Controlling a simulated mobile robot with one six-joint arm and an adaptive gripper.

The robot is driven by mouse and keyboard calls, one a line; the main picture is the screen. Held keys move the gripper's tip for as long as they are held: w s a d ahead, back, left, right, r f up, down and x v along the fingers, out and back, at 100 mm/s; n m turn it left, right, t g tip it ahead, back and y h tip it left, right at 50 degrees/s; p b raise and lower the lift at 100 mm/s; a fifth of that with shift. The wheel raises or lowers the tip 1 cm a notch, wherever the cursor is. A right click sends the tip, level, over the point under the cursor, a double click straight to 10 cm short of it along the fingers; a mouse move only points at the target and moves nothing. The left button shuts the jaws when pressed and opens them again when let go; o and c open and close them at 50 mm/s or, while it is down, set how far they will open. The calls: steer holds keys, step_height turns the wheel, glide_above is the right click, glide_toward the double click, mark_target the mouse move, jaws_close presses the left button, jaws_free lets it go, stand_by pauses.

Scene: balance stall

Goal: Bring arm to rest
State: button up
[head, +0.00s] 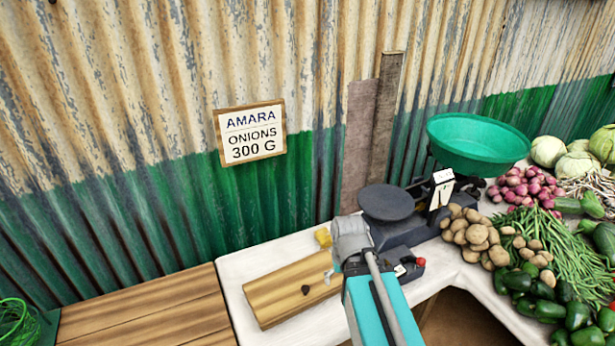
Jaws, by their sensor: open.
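My arm shows in the head view as a teal link (382,310) rising from the bottom edge, with a grey joint (352,238) at its upper end in front of the scale. No object is seen held by the arm.
A wooden block (283,298) with a small dark piece (305,290) lies left of my arm on the white counter (240,277). A yellow item (323,237) is behind it. The scale (386,203) with its green pan (478,143) and heaped vegetables (470,240) stand right.

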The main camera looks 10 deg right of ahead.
steer(key=shift+r+p, duration=1.85)
steer(key=shift+r, duration=0.35)
